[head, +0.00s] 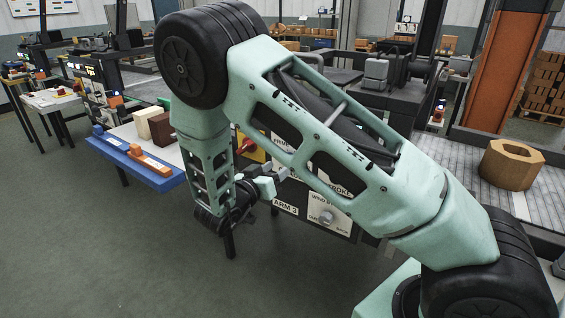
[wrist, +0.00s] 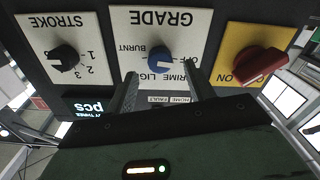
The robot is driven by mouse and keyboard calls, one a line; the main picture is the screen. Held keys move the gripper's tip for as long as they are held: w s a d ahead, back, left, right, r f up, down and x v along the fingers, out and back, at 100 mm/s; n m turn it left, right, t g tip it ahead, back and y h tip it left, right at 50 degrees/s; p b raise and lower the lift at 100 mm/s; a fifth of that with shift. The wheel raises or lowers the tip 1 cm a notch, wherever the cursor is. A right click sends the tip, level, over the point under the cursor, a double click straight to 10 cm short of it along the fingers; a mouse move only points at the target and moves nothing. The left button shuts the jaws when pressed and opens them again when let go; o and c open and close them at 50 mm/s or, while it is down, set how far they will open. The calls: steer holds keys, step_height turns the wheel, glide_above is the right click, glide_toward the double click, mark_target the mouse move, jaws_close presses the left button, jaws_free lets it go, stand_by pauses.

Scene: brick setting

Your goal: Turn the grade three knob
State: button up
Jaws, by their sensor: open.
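The grade knob (wrist: 159,60) is blue, on a white plate marked GRADE, with PRIME, LIGHT, BURNT and OFF around it; the wrist view shows the plate upside down. My gripper (wrist: 161,72) is open, with one finger on each side of the blue knob and visible gaps between. Whether the fingers reach level with the knob's depth is hard to tell. In the head view my gripper (head: 275,178) is at the dark panel (head: 292,196), and my arm hides the grade knob there.
A black knob (wrist: 65,57) on a STROKE plate is left of the grade knob in the wrist view. A red switch (wrist: 259,65) on a yellow plate is right. In the head view, another knob (head: 327,217) is lower on the panel, and a blue tray (head: 135,160) is left.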

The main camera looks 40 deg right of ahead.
mark_target(283, 164)
steer(key=shift+x, duration=1.7)
steer(key=c, duration=1)
steer(key=shift+o, duration=0.2)
steer(key=shift+m, duration=0.3)
steer(key=shift+f+m+b, duration=0.1)
steer(key=shift+m+b, duration=4.1)
steer(key=shift+m, duration=0.8)
